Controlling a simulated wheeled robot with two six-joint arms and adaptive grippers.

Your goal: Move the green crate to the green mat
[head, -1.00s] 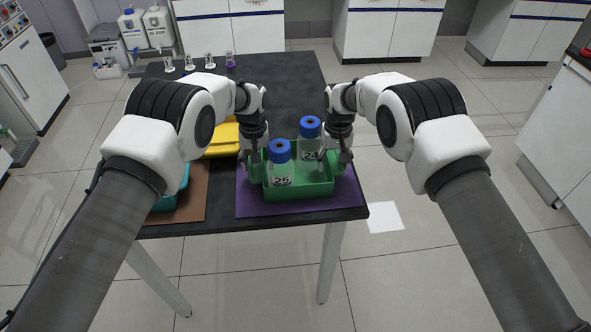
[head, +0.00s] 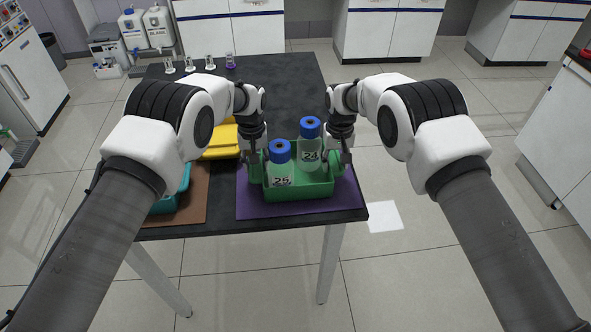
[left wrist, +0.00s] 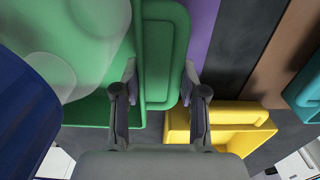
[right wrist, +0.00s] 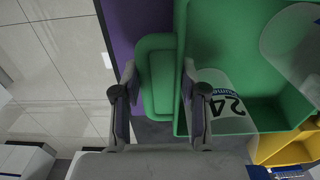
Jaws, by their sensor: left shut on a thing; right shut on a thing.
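The green crate (head: 300,191) sits on or just over the purple mat (head: 255,208) at the table's front right; I cannot tell if they touch. It holds two clear bottles with blue caps, one labelled 25 (head: 280,172) and one labelled 24 (head: 310,150). My left gripper (head: 255,158) is shut on the crate's left handle, which shows between the fingers in the left wrist view (left wrist: 160,60). My right gripper (head: 345,160) is shut on the right handle, seen in the right wrist view (right wrist: 160,80). No green mat is visible.
A yellow crate (head: 223,141) stands behind and left. A teal crate (head: 170,196) is on a brown mat (head: 193,209) at the front left, partly hidden by my arm. Several small glass vessels (head: 210,62) line the far edge. The dark table (head: 290,85) is clear at the back right.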

